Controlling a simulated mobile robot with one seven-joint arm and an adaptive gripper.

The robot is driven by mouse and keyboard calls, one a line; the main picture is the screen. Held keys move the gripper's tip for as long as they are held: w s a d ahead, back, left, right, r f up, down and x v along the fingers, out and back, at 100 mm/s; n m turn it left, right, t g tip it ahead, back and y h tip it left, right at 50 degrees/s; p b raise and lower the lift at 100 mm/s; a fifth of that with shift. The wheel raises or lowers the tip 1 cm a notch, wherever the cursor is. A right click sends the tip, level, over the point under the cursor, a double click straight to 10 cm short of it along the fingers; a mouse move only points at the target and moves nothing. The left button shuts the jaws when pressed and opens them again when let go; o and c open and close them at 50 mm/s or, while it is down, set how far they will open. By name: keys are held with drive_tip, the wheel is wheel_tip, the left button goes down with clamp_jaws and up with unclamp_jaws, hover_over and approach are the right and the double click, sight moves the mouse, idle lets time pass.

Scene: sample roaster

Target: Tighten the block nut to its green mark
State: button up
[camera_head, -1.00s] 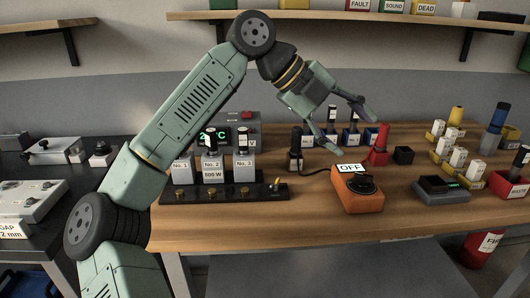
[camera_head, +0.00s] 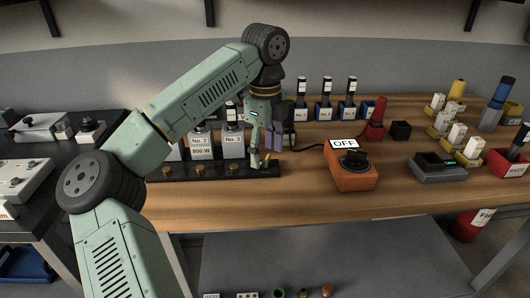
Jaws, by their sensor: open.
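A long black block (camera_head: 215,173) lies along the bench's front left, with several brass knobs (camera_head: 199,169) on its front. Small brass-coloured parts (camera_head: 268,157) stand at its right end, partly hidden by my gripper. I cannot tell which of these is the block nut, and I cannot make out a green mark. My gripper (camera_head: 264,153) points down over the right end of the block. Its fingers are apart, one at the brass parts and one further right. I see nothing held between them; whether a finger touches the brass is unclear.
White blocks labelled No. 2 (camera_head: 201,145) and No. 3 (camera_head: 233,143) stand just left of my gripper. An orange box (camera_head: 351,179) with a black knob and an OFF sign stands to the right. Bare wood (camera_head: 300,183) lies between.

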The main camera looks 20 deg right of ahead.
drive_tip(key=shift+f, duration=0.85)
drive_tip(key=shift+c, duration=0.4)
drive_tip(key=shift+r, duration=0.2)
drive_tip(key=c, duration=1.3)
drive_tip(key=shift+c, duration=0.2)
